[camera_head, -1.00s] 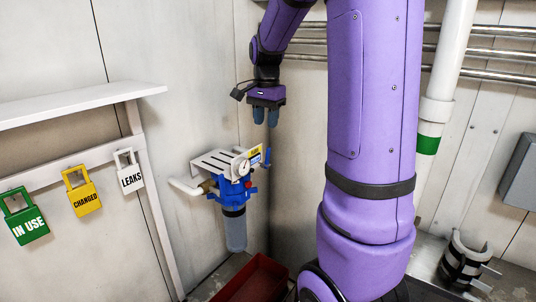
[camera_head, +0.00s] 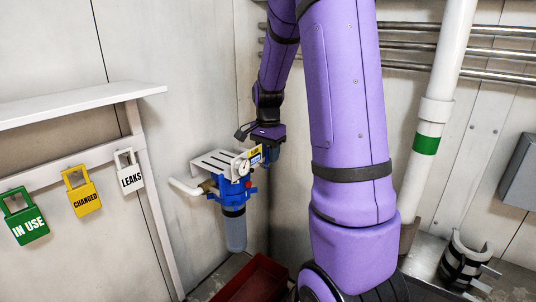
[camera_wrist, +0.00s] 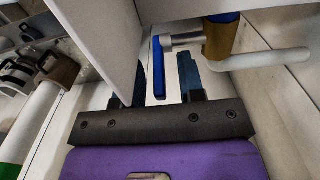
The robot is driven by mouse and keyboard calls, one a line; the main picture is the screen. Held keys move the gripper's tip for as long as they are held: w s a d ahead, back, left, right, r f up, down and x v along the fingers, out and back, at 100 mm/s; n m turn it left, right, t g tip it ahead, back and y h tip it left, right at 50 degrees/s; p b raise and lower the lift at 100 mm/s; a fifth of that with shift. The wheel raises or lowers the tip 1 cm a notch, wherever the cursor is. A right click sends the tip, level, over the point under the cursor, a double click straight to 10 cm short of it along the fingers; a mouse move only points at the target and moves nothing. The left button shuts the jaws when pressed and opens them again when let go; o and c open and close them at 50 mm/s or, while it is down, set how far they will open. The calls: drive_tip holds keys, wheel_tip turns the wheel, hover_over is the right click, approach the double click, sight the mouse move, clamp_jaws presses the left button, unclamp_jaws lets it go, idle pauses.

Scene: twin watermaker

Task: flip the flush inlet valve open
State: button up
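The flush inlet valve's blue lever (camera_wrist: 158,68) shows in the wrist view, on a silver stem beside a brass fitting (camera_wrist: 219,40). My gripper (camera_wrist: 164,78) is open, one dark blue finger on each side of the lever in that view; no contact is visible. The left finger is partly hidden by a pale panel. In the head view my gripper (camera_head: 270,156) is at the right end of the blue filter unit (camera_head: 232,190), and the lever cannot be made out behind it.
The unit's white slotted bracket (camera_head: 222,163) is close to my fingers, and a white pipe (camera_head: 186,188) leaves its left side. A red bin (camera_head: 254,282) is below. Green, yellow and white tags (camera_head: 82,200) hang under a shelf at left.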

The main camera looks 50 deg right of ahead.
drive_tip(key=shift+f, duration=0.1)
clamp_jaws()
drive_tip(key=shift+d, duration=0.1)
drive_tip(key=shift+w+d+f+g+y, duration=0.1)
drive_tip(key=shift+d+f+g+y, duration=0.4)
drive_tip(key=shift+y, duration=2.05)
drive_tip(key=shift+w+d+f+g+y, duration=0.2)
drive_tip(key=shift+d+f+y, duration=0.5)
drive_tip(key=shift+y, duration=1.8)
drive_tip(key=shift+s+d+f+g+y, duration=0.1)
drive_tip(key=shift+d+f+g+y, duration=0.5)
drive_tip(key=shift+y, duration=1.95)
drive_tip(key=shift+a+f, duration=0.25)
drive_tip(key=shift+a, duration=0.05)
